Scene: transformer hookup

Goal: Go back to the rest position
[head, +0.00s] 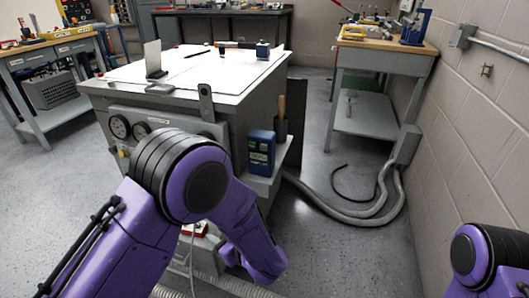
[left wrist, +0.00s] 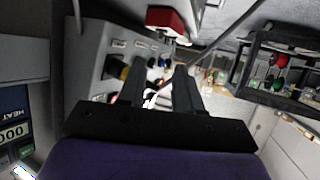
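My left arm comes in from the left in the head view, bent in front of a grey cabinet (head: 230,105). In the left wrist view my left gripper (left wrist: 158,82) has its two dark fingers apart, with nothing visibly held between them. Beyond the fingers is a grey panel (left wrist: 90,65) with knobs and sockets, and a red block (left wrist: 167,19). I cannot tell whether the fingers touch the panel. In the head view the left fingers are hidden behind or below the arm. Only a purple part of my right arm shows at the lower right; its gripper is out of view.
Grey conduit (head: 345,212) curves over the floor at the right. A workbench (head: 385,60) stands by the block wall (head: 480,130).

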